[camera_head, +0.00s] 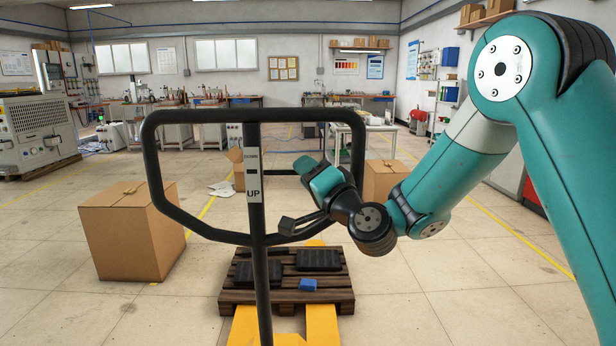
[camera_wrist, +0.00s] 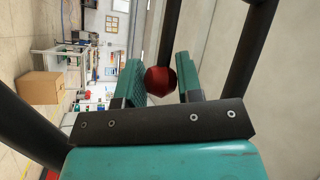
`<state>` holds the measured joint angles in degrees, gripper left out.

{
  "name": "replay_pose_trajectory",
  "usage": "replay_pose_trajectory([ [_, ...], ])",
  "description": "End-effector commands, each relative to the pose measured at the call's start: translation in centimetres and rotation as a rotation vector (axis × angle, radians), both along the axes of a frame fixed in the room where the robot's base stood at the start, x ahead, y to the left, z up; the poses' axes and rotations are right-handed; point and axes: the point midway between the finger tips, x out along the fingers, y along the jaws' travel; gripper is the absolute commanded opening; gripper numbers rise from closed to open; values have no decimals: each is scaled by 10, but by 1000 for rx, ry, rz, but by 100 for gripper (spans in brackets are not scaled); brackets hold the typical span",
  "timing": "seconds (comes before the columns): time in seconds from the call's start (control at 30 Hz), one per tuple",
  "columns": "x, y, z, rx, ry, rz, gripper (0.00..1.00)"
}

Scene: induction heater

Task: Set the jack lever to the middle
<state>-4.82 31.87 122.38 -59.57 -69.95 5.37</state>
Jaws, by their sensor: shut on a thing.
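The pallet jack's dark handle (camera_head: 152,180) stands in front of me, a loop frame with a central post. A label on the post (camera_head: 253,178) reads "UP" at its lower part; its upper text is too small to read. The thin lever (camera_head: 283,172) runs sideways from the post, about level with the label's middle. My gripper (camera_head: 306,172) is at the lever's outer end, inside the loop. In the wrist view, a red ball knob (camera_wrist: 160,81) lies between the two teal fingers of my gripper (camera_wrist: 160,76), shut on it. The head view hides the knob.
The handle's loop surrounds my gripper closely, with a bar to the right (camera_head: 358,150). Below, a wooden pallet (camera_head: 285,300) carries dark cases and a blue item on yellow forks (camera_head: 322,325). Cardboard boxes stand left (camera_head: 130,235) and right (camera_head: 385,180).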

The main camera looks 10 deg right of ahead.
Motion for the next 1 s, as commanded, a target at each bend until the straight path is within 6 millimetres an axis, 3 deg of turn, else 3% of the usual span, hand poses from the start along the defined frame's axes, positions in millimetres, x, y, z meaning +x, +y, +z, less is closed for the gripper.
replay_pose_trajectory([
  [0.03,0,0,0,1,0,-1,0],
  [0.07,0,0,0,1,0,-1,38],
  [0.17,0,0,0,1,0,-1,58],
  [0.57,-5,-3,-4,0,0,0,58],
  [0.77,-29,-13,-16,0,-3,-2,58],
  [1.0,-71,-30,-28,1,-4,-3,58],
])
